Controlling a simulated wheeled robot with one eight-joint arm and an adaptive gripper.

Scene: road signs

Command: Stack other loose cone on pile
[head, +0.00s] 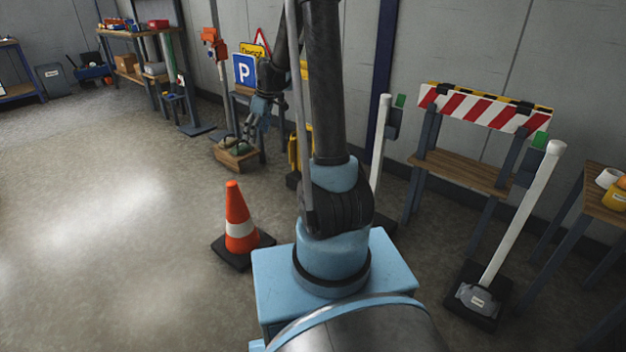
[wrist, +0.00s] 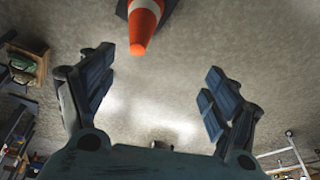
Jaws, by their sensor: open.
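An orange cone (head: 236,215) with a white band and a dark square base stands upright on the floor, left of my blue base in the head view. In the wrist view the cone (wrist: 144,25) is at the top centre, tip toward the middle of the picture, its base partly cut off. My gripper (wrist: 157,78) is open and empty, its two fingers spread wide below the cone's tip. In the head view my gripper (head: 260,112) is raised, farther back than the cone, in front of the sign area. I cannot make out a second cone or a pile.
A wooden crate (head: 238,157) sits on the floor behind the cone. A blue P sign (head: 244,70) stands near the wall. A striped barrier board (head: 487,107) and a white post (head: 522,215) are at right. The floor at left is clear.

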